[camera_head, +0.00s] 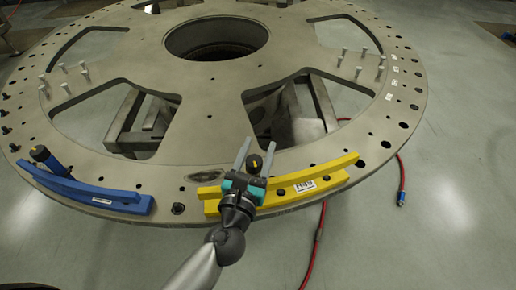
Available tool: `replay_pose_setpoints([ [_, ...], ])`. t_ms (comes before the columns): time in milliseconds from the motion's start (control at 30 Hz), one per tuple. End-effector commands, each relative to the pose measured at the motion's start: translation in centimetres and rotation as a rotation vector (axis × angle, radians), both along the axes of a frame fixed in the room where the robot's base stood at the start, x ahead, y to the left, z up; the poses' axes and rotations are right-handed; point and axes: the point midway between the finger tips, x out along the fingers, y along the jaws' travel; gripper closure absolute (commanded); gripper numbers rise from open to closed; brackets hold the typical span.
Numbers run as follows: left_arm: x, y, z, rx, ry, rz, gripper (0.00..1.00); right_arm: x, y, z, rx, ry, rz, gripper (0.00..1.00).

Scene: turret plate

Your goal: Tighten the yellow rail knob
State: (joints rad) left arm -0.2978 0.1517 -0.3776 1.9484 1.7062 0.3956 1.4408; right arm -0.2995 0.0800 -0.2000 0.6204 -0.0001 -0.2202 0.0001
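The yellow rail (325,177) lies along the front rim of the round metal turret plate (180,133), with a white label on its face. A black knob (254,162) with a small yellow mark stands at the left part of the yellow rail. My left gripper (256,150) reaches in from below, over the left end of the rail. Its two grey fingers are spread, with the knob showing between them. Whether the fingers touch the knob cannot be told. The gripper body hides part of the rail. My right gripper is not in view.
A blue rail (95,196) with its own dark knob (42,155) lies on the plate's front left. Several upright pins stand on the plate at left and right. Red hoses (402,178) lie on the grey floor, which is mostly clear at right.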

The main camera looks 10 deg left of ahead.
Motion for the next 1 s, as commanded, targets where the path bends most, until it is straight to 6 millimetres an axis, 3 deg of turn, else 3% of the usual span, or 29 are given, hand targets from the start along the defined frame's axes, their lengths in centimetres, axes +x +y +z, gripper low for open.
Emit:
replay_pose_setpoints([
  [67, -0.02, 0.00, 0.00, 0.000, 0.000, 0.000, 0.57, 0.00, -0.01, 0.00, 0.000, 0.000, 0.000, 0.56],
  [433, -0.03, 0.00, 0.00, 0.000, 0.000, 0.000, 0.99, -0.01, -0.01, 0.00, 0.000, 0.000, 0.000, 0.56],
  [767, -0.03, -0.04, -0.01, 0.001, 0.000, -0.020, 1.00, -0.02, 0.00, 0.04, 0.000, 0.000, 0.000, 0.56],
  [1000, -0.05, -0.32, -0.02, 0.005, 0.000, -0.129, 1.00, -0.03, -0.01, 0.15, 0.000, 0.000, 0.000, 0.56],
])
